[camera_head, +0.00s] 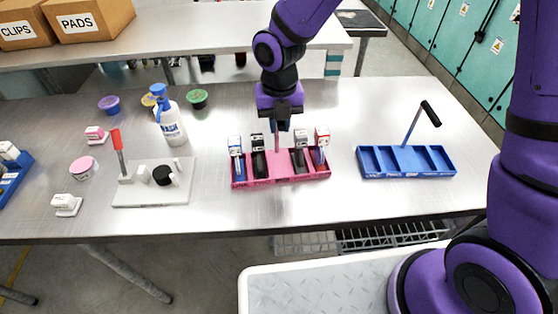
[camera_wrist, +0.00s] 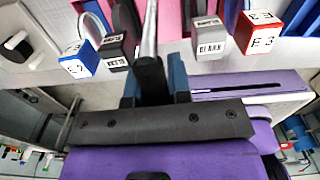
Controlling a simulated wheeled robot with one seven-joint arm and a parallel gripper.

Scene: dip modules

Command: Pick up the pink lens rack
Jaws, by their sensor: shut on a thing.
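The pink lens rack (camera_head: 280,180) stands on the metal table at the centre of the head view. It holds several upright modules: a blue-and-white one (camera_head: 236,152), a black one (camera_head: 258,157), a grey one (camera_head: 300,150) and a red-and-white one (camera_head: 322,146). In the wrist view the pink rack (camera_wrist: 175,16) shows at the top, with labelled module ends below it. My gripper (camera_head: 281,122) is above the rack's middle, pointing down, shut on the rack's upright handle. The handle's grip is mostly hidden by the fingers.
An empty blue rack (camera_head: 405,172) with a black-topped handle stands to the right. A white board (camera_head: 150,195) with a red-handled post is at the left, near a wash bottle (camera_head: 171,122) and small tubs. A white-edged tray surface is in front of the table.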

